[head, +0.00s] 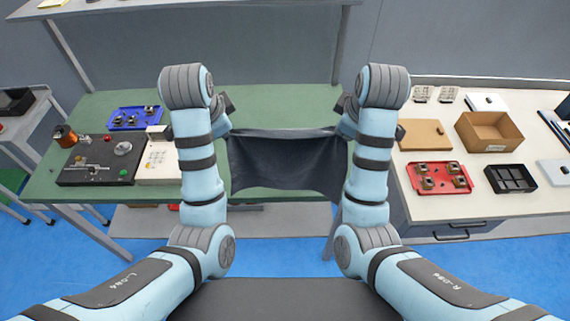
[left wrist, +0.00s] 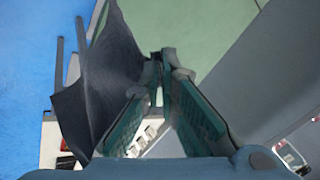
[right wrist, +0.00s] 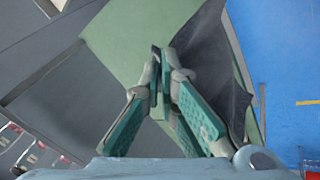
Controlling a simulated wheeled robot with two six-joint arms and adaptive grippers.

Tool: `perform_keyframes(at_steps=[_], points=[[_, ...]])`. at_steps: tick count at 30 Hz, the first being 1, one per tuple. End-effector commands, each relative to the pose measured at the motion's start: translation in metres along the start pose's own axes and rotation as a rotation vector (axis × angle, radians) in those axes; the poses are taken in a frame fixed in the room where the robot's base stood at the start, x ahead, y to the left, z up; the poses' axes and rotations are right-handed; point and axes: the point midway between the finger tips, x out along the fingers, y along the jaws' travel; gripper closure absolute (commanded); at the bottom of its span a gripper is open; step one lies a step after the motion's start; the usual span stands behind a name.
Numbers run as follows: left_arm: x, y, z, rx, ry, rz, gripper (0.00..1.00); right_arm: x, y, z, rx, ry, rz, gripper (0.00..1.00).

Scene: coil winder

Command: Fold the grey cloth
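The grey cloth (head: 286,162) is dark and spans between my two arms in the head view. Its upper edge sags slightly between the grippers, and the rest hangs down over the front edge of the green table. My left gripper (left wrist: 158,62) is shut on the cloth near one upper corner, with the cloth (left wrist: 102,75) hanging to the left in the left wrist view. My right gripper (right wrist: 160,60) is shut near the other upper corner, with the cloth (right wrist: 212,65) to the right in the right wrist view. My arms partly hide both grippers in the head view.
The green table (head: 270,105) is bare behind the cloth. On its left are a black winder unit (head: 98,160), a white device (head: 158,165) and a blue tray (head: 131,118). The right-hand bench holds a red tray (head: 440,178), a cardboard box (head: 489,132) and a black tray (head: 511,178).

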Motion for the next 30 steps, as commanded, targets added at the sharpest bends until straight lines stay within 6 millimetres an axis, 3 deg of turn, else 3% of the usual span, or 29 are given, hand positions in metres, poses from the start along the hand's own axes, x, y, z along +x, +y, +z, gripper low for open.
perform_keyframes(at_steps=[25, 30], points=[[0.0002, 0.0003, -0.0003, 0.001, 0.000, 0.001, 1.00, 0.0001, 0.0002, 0.0005, 0.001, -0.001, 0.000, 1.00], [0.0080, 0.0031, 0.0025, 0.000, -0.017, 0.025, 1.00, 0.0079, -0.0025, 0.0035, 0.002, -0.018, -0.023, 1.00]])
